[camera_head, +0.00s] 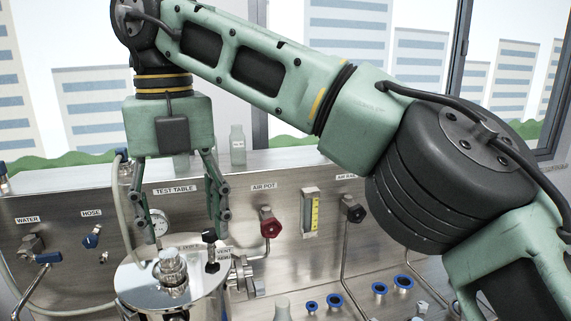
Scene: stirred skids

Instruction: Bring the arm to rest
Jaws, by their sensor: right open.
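My right arm reaches in from the right side of the picture, its green links bent high over the steel bench. My right gripper (184,228) points down at the left of the view. Its two fingers are apart and nothing shows between them. It hangs over or in front of a shiny steel vessel (205,290) with a clear glass fitting (172,268) and a dark knob (212,252) on its lid. I cannot tell whether the fingertips touch the lid. My left gripper is not in view.
A steel panel behind carries a red valve knob (270,226), a yellow-scaled flow gauge (310,212), a black knob (353,212) and a blue-handled water tap (45,258). A pale bottle (237,146) stands on the ledge. Blue-rimmed rings (403,282) lie on the bench at lower right.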

